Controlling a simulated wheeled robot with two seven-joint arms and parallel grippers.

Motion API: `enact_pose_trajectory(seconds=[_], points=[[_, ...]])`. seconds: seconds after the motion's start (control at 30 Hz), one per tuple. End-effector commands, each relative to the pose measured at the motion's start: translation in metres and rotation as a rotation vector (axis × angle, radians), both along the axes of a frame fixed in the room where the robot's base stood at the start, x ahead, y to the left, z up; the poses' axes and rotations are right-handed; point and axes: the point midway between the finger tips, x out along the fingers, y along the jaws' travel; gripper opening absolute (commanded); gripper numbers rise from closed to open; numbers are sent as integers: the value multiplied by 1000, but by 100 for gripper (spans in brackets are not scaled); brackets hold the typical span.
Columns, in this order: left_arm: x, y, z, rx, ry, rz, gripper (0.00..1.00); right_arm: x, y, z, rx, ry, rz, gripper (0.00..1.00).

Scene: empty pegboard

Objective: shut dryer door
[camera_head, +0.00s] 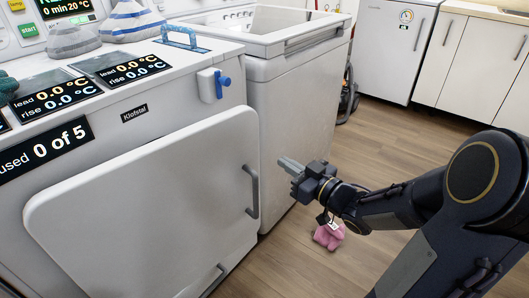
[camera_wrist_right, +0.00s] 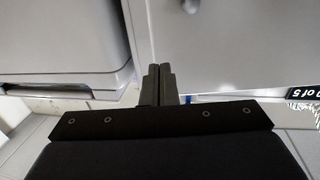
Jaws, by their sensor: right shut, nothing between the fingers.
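The dryer door (camera_head: 140,195) is a large white panel with rounded corners on the front of the white machine labelled Klofstal (camera_head: 134,114). It has a grey handle (camera_head: 251,191) near its right edge. I cannot tell how wide its gap to the body is. My right gripper (camera_head: 284,162) is shut and empty, to the right of the handle and apart from it in the head view. In the right wrist view its closed fingers (camera_wrist_right: 157,78) point at the edge of a pale panel (camera_wrist_right: 235,45).
A white top-opening machine (camera_head: 300,110) stands behind the gripper. A blue knob (camera_head: 221,84) sits above the door. A pink item (camera_head: 329,236) lies on the wooden floor under my right arm. Floor is free in front of the far cabinets (camera_head: 480,60).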

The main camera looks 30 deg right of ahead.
Motion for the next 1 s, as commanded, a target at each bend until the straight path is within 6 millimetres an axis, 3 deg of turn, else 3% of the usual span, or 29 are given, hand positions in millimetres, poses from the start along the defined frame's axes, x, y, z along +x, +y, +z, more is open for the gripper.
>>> enact_pose_trajectory(seconds=[0.2,0.4,1.0], points=[[0,0,-14,0,0,0,62,47,12,-3,-2,-1,3,0],[0,0,-22,0,0,0,62,74,18,-2,-2,1,1,0],[0,0,-22,0,0,0,62,92,21,0,-2,1,11,0]])
